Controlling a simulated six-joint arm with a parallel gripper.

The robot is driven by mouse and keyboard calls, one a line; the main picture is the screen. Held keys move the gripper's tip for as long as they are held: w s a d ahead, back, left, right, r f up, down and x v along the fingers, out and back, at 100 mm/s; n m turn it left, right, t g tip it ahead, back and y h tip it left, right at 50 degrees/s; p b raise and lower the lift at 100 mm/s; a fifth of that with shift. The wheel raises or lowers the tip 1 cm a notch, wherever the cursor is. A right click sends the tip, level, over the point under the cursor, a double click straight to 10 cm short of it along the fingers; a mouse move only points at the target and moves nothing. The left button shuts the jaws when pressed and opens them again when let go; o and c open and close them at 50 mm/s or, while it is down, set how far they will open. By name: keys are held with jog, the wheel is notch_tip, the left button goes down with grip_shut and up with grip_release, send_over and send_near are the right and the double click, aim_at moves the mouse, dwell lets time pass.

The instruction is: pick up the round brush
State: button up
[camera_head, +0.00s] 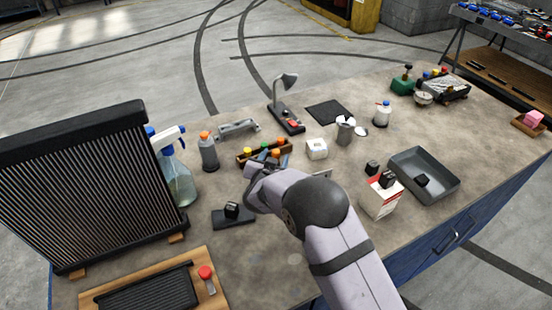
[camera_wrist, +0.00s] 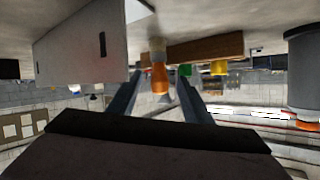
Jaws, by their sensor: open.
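My gripper (camera_head: 256,170) is over the middle of the bench, just in front of a wooden rack (camera_head: 244,160) of small items with coloured tops. In the wrist view, which looks upside down, my gripper (camera_wrist: 158,88) has its two fingers apart. An orange-topped item (camera_wrist: 160,78) with a pale neck shows between the fingers, in front of the rack (camera_wrist: 205,48). I see no contact with it. I cannot tell which item is the round brush. My arm and gripper hide part of the bench near the rack.
A grey bottle with an orange cap (camera_head: 208,153) and a spray bottle (camera_head: 178,180) stand left of the rack. A white cube (camera_head: 316,149) is close on its right. A red-and-white box (camera_head: 381,198) and grey tray (camera_head: 447,181) are farther right.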

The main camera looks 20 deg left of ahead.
jog(key=shift+x, duration=1.15)
jog(key=shift+c, duration=0.7)
grip_shut()
jog(key=shift+r, duration=0.15)
notch_tip(320, 180, up, 10)
jog(key=shift+f+b, duration=0.1)
jog(key=shift+b, duration=0.55)
